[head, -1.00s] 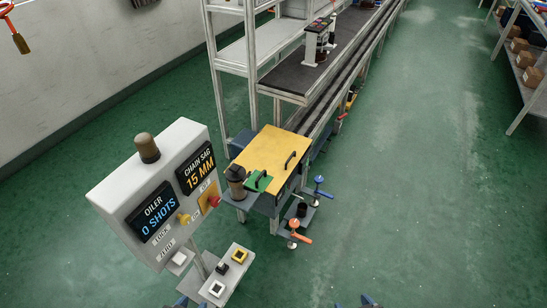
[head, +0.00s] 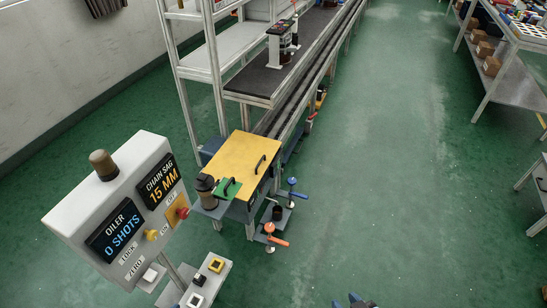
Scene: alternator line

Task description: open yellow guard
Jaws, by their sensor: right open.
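The yellow guard (head: 236,155) is a flat plate lying level over the end of the conveyor line, near the middle of the head view. It looks closed. A black bar handle (head: 261,164) stands on its right side. A smaller green cover (head: 227,189) with its own black handle sits at its front left corner. My right gripper (head: 353,301) shows only as dark tips at the bottom edge, open, well short of the guard and apart from it. My left gripper is out of view.
A control panel (head: 60,217) with two displays stands at the left front, with a button box (head: 211,280) below it. Blue (head: 292,181) and orange (head: 270,228) handled valves stick out right of the guard's stand.

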